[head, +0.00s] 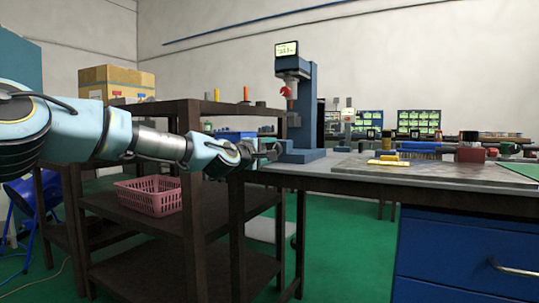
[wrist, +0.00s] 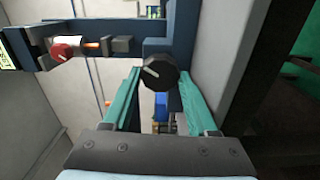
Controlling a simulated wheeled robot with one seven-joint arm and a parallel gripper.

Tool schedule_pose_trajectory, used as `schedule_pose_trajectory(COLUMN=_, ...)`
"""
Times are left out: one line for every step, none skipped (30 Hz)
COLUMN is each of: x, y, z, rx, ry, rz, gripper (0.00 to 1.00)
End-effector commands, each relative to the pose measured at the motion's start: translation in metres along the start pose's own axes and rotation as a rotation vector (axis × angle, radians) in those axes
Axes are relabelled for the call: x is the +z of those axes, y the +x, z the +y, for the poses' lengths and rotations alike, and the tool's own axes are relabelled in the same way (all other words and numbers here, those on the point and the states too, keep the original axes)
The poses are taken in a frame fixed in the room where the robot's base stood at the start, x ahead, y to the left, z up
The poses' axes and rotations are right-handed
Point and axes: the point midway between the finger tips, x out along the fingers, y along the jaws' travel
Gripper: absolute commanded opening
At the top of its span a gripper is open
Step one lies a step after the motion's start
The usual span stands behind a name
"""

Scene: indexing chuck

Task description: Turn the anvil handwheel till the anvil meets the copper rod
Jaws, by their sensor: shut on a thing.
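The blue test stand (head: 311,95) stands at the table's left end, with a lit display on top. A red knob (head: 286,91) sits below its head; it also shows in the wrist view (wrist: 64,50). The short copper rod (wrist: 92,45) lies between the red knob and the grey anvil (wrist: 121,44). The dark round anvil handwheel (wrist: 158,72), with a white mark, is between my teal fingers. My gripper (head: 270,150) is shut on it; it also shows in the wrist view (wrist: 159,80).
A brown shelf rack (head: 190,109) with a pink basket (head: 150,195) stands below and beside my arm. The table (head: 340,176) carries a yellow block (head: 382,163) and several small parts to the right. A blue drawer cabinet (head: 465,250) is under it.

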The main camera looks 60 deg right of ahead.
Motion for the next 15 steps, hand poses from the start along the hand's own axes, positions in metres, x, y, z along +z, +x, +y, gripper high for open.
schedule_pose_trajectory(x=0.0009, y=0.0000, z=-0.0010, rx=0.000, ry=0.045, rz=-0.001, gripper=0.03)
schedule_pose_trajectory(x=0.0006, y=-0.0001, z=-0.0010, rx=0.000, ry=0.073, rz=0.000, gripper=0.03)
schedule_pose_trajectory(x=0.0005, y=-0.0001, z=-0.0008, rx=0.000, ry=0.111, rz=0.000, gripper=0.03)
schedule_pose_trajectory(x=0.0005, y=-0.0001, z=-0.0007, rx=0.000, ry=0.139, rz=0.000, gripper=0.03)
schedule_pose_trajectory(x=0.0005, y=0.0000, z=-0.0007, rx=0.000, ry=0.169, rz=0.000, gripper=0.03)
schedule_pose_trajectory(x=0.0004, y=0.0000, z=-0.0008, rx=0.000, ry=0.206, rz=0.000, gripper=0.03)
schedule_pose_trajectory(x=0.0007, y=0.0000, z=-0.0004, rx=0.000, ry=0.234, rz=0.000, gripper=0.03)
schedule_pose_trajectory(x=0.0010, y=0.0000, z=0.0000, rx=0.000, ry=0.263, rz=-0.001, gripper=0.03)
schedule_pose_trajectory(x=0.0010, y=0.0000, z=0.0001, rx=0.000, ry=0.301, rz=-0.001, gripper=0.03)
schedule_pose_trajectory(x=0.0009, y=0.0000, z=0.0000, rx=0.000, ry=0.331, rz=-0.001, gripper=0.03)
schedule_pose_trajectory(x=0.0009, y=0.0000, z=0.0000, rx=0.000, ry=0.357, rz=-0.001, gripper=0.03)
schedule_pose_trajectory(x=0.0008, y=0.0000, z=0.0000, rx=0.000, ry=0.395, rz=-0.001, gripper=0.03)
schedule_pose_trajectory(x=0.0007, y=0.0000, z=-0.0001, rx=-0.001, ry=0.424, rz=-0.001, gripper=0.03)
schedule_pose_trajectory(x=0.0008, y=0.0000, z=0.0000, rx=-0.001, ry=0.453, rz=-0.001, gripper=0.03)
schedule_pose_trajectory(x=0.0013, y=0.0000, z=0.0005, rx=0.000, ry=0.491, rz=-0.001, gripper=0.03)
